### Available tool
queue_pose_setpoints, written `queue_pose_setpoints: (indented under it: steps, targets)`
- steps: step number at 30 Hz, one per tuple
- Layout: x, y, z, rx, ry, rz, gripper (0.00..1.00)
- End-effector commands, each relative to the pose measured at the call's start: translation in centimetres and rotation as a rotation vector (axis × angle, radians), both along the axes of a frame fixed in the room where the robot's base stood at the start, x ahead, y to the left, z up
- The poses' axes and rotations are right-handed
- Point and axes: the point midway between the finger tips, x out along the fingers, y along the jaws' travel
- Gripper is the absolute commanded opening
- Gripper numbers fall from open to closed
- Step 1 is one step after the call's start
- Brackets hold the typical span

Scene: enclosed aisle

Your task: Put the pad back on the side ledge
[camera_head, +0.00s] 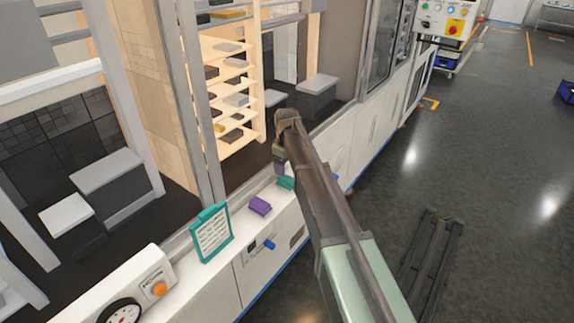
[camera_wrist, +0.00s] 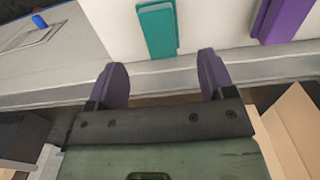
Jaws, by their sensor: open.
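Which object is the pad is not clear; a teal block and a purple block both lie on the white side ledge. The teal block (camera_head: 286,183) is partly hidden by my arm. In the wrist view the teal block (camera_wrist: 157,30) lies ahead of the gap between my fingers, apart from them. The purple block (camera_head: 260,205) lies to its left in the head view, and at the upper right of the wrist view (camera_wrist: 283,18). My gripper (camera_wrist: 162,76) is open and empty, with two dark purple fingertips. In the head view it is mostly hidden behind my arm.
A teal-framed sheet (camera_head: 211,233) stands at the ledge edge. A control box with dial and orange button (camera_head: 158,289) is at lower left. A wooden shelf rack (camera_head: 232,90) with several small blocks stands behind the opening. Grey boxes (camera_head: 316,98) stand inside. The floor aisle is open at right.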

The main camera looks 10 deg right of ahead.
Motion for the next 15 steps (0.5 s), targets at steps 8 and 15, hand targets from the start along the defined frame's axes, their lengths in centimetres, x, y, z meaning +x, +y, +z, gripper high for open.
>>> queue_pose_setpoints:
  steps: [8,15]
  targets:
    - [0.0,0.0,5.3,0.0,0.0,0.0,0.76]
    - [-7.8,0.0,4.9,0.0,0.001,-0.129,0.76]
